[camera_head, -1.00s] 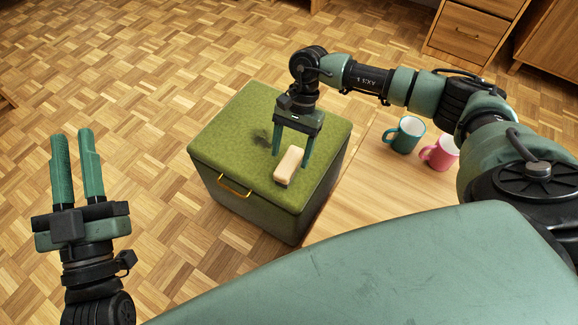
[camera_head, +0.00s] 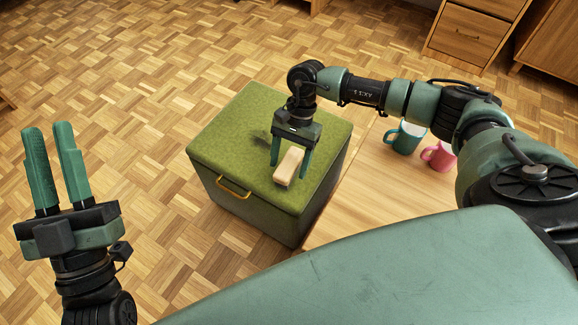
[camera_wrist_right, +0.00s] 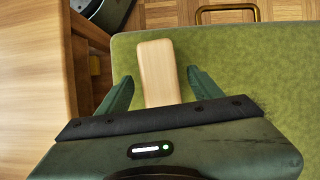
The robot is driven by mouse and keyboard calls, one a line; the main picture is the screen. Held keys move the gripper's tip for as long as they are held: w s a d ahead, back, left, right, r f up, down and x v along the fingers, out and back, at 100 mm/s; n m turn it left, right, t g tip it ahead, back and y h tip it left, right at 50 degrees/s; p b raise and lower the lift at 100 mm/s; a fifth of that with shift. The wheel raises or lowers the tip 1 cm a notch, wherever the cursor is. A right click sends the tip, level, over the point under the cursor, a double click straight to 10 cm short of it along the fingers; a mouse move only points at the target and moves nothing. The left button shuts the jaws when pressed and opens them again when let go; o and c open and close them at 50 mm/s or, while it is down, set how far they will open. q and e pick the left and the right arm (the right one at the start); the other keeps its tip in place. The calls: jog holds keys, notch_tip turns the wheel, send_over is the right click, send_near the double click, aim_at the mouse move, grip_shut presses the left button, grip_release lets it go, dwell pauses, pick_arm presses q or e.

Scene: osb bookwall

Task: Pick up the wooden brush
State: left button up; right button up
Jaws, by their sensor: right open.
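The wooden brush (camera_head: 288,167) is a pale block lying on top of the green box (camera_head: 222,129). In the right wrist view the brush (camera_wrist_right: 158,72) extends out from between the two fingers. My right gripper (camera_head: 289,171) points down over the lid, open, with a finger on each side of the brush. In the right wrist view a gap shows between the brush and each finger of my right gripper (camera_wrist_right: 159,88). My left gripper (camera_head: 50,140) is raised at the left, open and empty, far from the brush.
A wooden table (camera_head: 350,200) stands right beside the box, with a teal mug (camera_head: 405,138) and a pink mug (camera_head: 438,156) on it. The box has a brass handle (camera_head: 234,187) at its front. Parquet floor (camera_head: 150,90) lies open to the left. Wooden drawers (camera_head: 468,32) stand behind.

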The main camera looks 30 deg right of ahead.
pick_arm(q)
jog(key=shift+s+r+t, duration=0.25)
jog(key=shift+r+t, duration=0.05)
jog(key=shift+r, duration=0.05)
jog(key=shift+s+r+h, duration=0.15)
jog(key=shift+r+h, duration=0.1)
jog(key=shift+h, duration=0.15)
jog(key=shift+s+a+r+t+b, duration=0.1)
jog(key=shift+s+r+t+b, duration=0.2)
jog(key=shift+s+r+t, duration=0.3)
pick_arm(e)
jog(key=shift+f, duration=0.2)
dwell(0.4)
pick_arm(q)
jog(key=shift+f, duration=0.15)
pick_arm(e)
grip_shut()
